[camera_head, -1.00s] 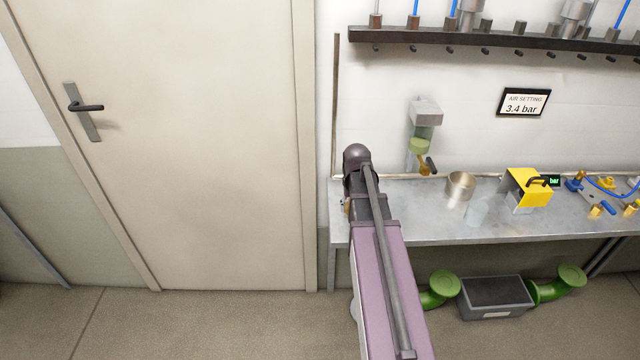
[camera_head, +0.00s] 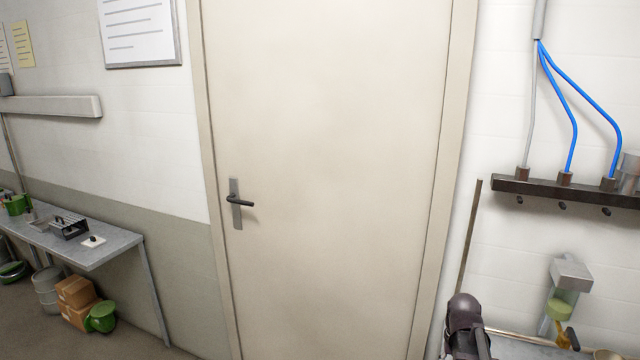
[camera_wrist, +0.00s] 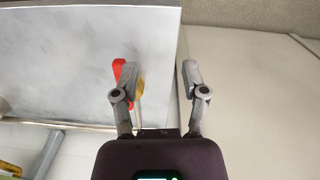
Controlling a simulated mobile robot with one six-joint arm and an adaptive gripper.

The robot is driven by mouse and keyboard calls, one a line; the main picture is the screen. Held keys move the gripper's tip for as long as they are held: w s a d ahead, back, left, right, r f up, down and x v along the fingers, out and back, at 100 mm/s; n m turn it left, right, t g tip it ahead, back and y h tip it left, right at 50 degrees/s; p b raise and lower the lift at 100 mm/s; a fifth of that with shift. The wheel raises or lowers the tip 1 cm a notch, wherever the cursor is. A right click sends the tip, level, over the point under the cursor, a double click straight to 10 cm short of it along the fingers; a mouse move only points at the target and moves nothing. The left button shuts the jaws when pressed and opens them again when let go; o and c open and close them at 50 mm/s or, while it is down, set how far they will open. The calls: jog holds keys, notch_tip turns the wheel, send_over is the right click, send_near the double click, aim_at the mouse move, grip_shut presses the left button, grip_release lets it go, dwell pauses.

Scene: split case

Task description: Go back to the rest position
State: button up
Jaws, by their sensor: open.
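My gripper (camera_wrist: 163,85) shows in the wrist view with its two fingers spread apart and nothing held between them. It is above the edge of a grey metal bench top (camera_wrist: 60,50). A red-handled item (camera_wrist: 120,72) with a yellowish part lies on the bench near the left finger, which partly hides it. In the head view only a dark part of my arm shows at the bottom, right of the door; the gripper is not visible there.
A closed beige door (camera_head: 325,180) with a dark handle (camera_head: 239,201) fills the middle. At left a bench (camera_head: 105,245) holds small items, with cardboard boxes (camera_head: 76,293) below. At right a dark rail (camera_head: 535,190) carries blue hoses above another bench.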

jog(key=s+a+r+n, duration=0.1)
jog(key=s+a, duration=0.1)
jog(key=a, duration=0.6)
jog(key=s+a+n+p, duration=0.1)
jog(key=s+a+n, duration=0.1)
jog(key=a, duration=0.7)
jog(key=shift+s+a+r+n+p, duration=0.15)
jog(key=shift+s+r+n+p, duration=0.2)
jog(key=shift+s, duration=0.45)
